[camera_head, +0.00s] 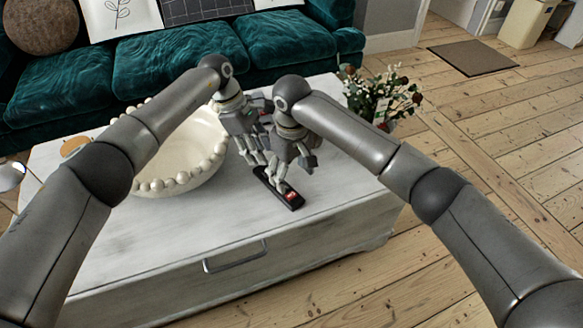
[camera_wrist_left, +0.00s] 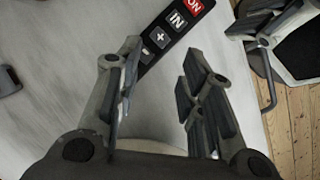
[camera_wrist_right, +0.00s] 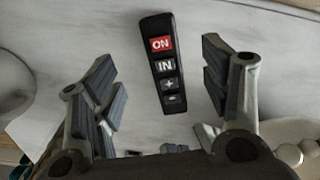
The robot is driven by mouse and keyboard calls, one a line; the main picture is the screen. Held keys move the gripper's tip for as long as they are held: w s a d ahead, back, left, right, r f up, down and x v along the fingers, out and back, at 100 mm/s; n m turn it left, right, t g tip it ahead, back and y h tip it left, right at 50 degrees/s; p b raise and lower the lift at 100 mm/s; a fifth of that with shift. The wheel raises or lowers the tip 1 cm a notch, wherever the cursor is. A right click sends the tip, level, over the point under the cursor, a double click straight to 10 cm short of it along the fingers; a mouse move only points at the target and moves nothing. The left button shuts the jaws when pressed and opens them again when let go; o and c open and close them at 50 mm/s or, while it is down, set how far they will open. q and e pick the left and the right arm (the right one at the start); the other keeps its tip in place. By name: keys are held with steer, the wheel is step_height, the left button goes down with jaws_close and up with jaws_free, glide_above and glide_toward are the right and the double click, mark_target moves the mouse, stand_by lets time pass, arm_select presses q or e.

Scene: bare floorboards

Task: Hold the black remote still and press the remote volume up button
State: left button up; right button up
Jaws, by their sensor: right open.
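The black remote (camera_head: 291,199) lies on the white table (camera_head: 150,240), near its front edge, partly hidden by my grippers. In the right wrist view the remote (camera_wrist_right: 164,82) shows a red ON button, an IN button, a plus button (camera_wrist_right: 168,84) and a minus button. My right gripper (camera_wrist_right: 158,55) is open and empty, with the remote showing between its spread fingers. My left gripper (camera_wrist_left: 160,60) is open. In the left wrist view its left fingertip overlaps the lower end of the remote, near the plus button (camera_wrist_left: 160,37); I cannot tell whether it touches.
A large cream bowl (camera_head: 190,160) with a beaded rim stands on the table to the left. A flower plant (camera_head: 378,95) stands at the back right. A drawer handle (camera_head: 235,257) is on the table's front. A teal sofa (camera_head: 170,62) is behind.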

mark_target(292, 195)
step_height(292, 195, down, 9)
steer(key=shift+f, duration=0.15)
stand_by(0.4)
steer(key=c, duration=1.2)
steer(key=shift+o, duration=0.2)
arm_select(q)
jaws_close()
stand_by(0.7)
